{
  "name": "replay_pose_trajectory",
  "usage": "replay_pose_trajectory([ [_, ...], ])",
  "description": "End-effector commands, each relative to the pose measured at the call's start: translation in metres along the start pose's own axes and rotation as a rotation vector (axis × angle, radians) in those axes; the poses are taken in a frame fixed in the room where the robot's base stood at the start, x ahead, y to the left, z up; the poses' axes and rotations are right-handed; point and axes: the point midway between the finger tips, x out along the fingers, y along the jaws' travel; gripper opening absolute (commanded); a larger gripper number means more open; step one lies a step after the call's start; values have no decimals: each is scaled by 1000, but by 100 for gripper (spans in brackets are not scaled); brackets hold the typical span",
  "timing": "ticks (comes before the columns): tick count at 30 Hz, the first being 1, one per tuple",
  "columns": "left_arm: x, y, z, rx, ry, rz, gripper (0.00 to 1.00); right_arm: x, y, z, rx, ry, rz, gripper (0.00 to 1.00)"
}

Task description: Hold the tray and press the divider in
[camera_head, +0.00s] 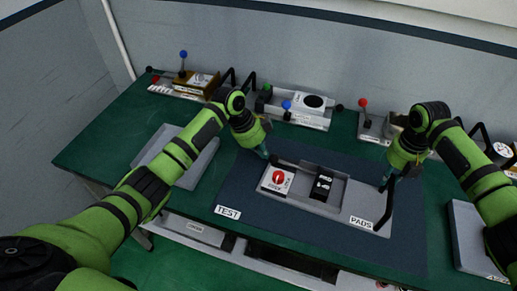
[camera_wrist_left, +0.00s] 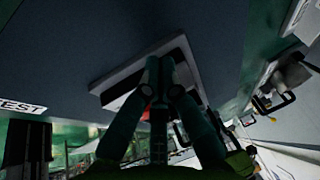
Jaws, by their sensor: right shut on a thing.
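The grey tray (camera_head: 365,215) lies on the dark blue mat in the head view. It holds a white block with a red round dial (camera_head: 278,178) at its left and a black piece with white markings (camera_head: 322,184) near its middle. I cannot tell which part is the divider. My right gripper (camera_head: 384,186) is shut on the dark handle (camera_head: 388,208) at the tray's right end. My left gripper (camera_head: 272,159) is at the tray's far left corner. In the left wrist view its fingers (camera_wrist_left: 160,62) are together over the tray's edge (camera_wrist_left: 115,82), with nothing seen between them.
The mat (camera_head: 240,188) carries TEST and PADS labels. A flat grey tray (camera_head: 150,150) lies at the left, partly behind my left arm. Devices with coloured knobs, including a white unit with a black disc (camera_head: 312,102), line the back of the green table (camera_head: 110,135).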

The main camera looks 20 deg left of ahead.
Motion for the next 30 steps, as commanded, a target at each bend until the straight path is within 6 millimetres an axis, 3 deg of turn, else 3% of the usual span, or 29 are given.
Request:
replay_pose_trajectory([
  [30,6,1,-18,2,4,0,0,4,2,-3,-5,7,0,0],
])
